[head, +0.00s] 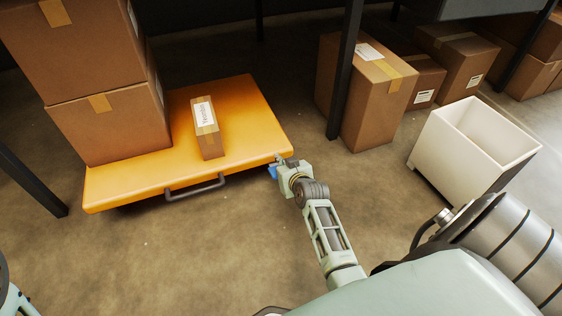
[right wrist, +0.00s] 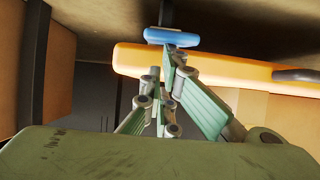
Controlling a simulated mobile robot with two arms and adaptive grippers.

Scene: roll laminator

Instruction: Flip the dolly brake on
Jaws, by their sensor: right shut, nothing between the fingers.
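The orange dolly (head: 240,110) stands on the floor at the left in the head view; its deck edge also shows in the right wrist view (right wrist: 240,72). The brake is a small blue pedal (head: 272,171) at the dolly's near right corner, and it shows at the top of the right wrist view (right wrist: 172,37). My right gripper (head: 282,164) is at that corner, shut and empty. In the right wrist view its fingertips are right by the blue pedal; I cannot tell whether they touch it. My left gripper is not in view.
Two stacked cartons (head: 110,120) and a small labelled box (head: 206,130) sit on the dolly. A dark handle (head: 195,188) is on its near edge. Cartons (head: 365,95) and a shelf post (head: 345,70) stand to the right, with a white bin (head: 455,160). The near floor is clear.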

